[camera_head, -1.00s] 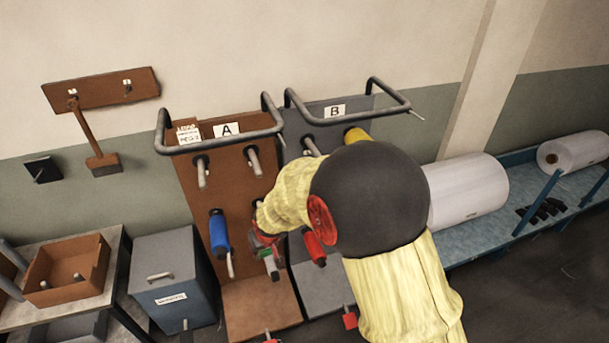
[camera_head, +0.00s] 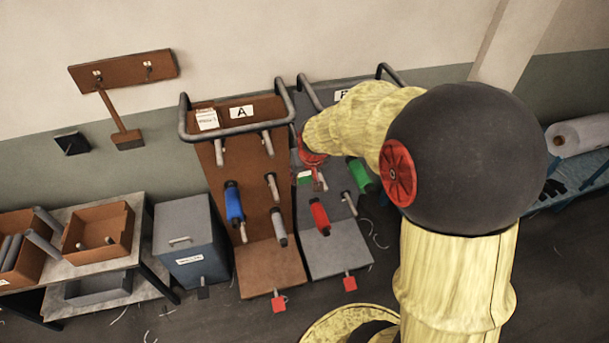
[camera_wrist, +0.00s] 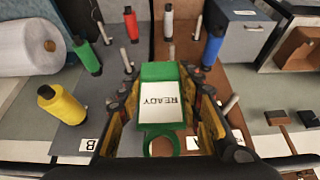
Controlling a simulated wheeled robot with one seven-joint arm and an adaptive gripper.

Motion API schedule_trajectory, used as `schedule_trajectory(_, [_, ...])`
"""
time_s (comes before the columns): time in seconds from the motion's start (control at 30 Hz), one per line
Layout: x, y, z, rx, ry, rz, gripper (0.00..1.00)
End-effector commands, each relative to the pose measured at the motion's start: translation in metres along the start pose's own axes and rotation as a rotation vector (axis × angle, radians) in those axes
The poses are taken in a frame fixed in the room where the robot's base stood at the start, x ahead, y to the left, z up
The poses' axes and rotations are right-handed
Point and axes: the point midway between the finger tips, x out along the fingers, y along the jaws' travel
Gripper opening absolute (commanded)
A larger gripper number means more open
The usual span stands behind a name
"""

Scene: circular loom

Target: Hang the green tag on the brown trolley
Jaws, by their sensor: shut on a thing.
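The green tag (camera_wrist: 163,72), with a white label reading READY, is held between the two fingers of my gripper (camera_wrist: 165,110) in the wrist view. Its ring end faces the camera. In the head view the green tag (camera_head: 305,178) shows small below my gripper (camera_head: 315,178), in front of the upper part of the grey trolley. The brown trolley (camera_head: 245,162), labelled A, stands just left of it, with pegs, a blue spool and a pale spool. The brown trolley panel also shows in the wrist view (camera_wrist: 184,55). My forearm hides part of the grey trolley.
The grey trolley (camera_head: 325,248), labelled B, stands right of the brown one and carries red and green spools. The wrist view shows its yellow spool (camera_wrist: 62,105). A tube handle (camera_head: 234,134) juts from the brown trolley's top. A lidded grey bin (camera_head: 187,235) stands to its left.

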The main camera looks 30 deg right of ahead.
Motion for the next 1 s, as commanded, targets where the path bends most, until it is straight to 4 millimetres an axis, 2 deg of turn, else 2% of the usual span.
schedule_trajectory(0.7, [0.024, 0.0, -0.054, 0.0, 0.0, 0.0, 0.05])
schedule_trajectory(1.0, [0.021, 0.0, -0.053, 0.0, 0.002, 0.0, 0.05])
